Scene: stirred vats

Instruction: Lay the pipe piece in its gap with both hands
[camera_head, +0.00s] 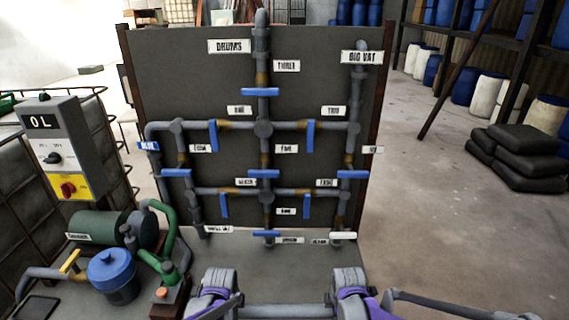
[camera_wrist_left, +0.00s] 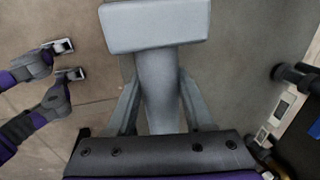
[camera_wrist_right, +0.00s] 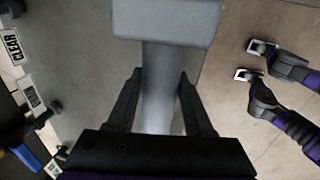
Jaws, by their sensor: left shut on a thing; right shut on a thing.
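A grey pipe piece (camera_head: 285,312) spans between my two grippers at the bottom of the head view. My left gripper (camera_head: 214,290) is shut on its left part and my right gripper (camera_head: 352,288) on its right part. In the left wrist view the fingers flank a grey pipe (camera_wrist_left: 160,95) with a wide block end. The right wrist view shows the same kind of grey pipe (camera_wrist_right: 162,85) between the fingers. Pipework (camera_head: 265,160) with blue valve handles covers a dark upright panel (camera_head: 225,75) ahead. I cannot make out the gap clearly.
A green motor (camera_head: 105,228), a blue-lidded pot (camera_head: 112,270) and a grey control box (camera_head: 55,145) stand at the left. Black sacks (camera_head: 520,155) and drums (camera_head: 490,95) stand at the right. The floor (camera_head: 450,220) right of the panel is clear.

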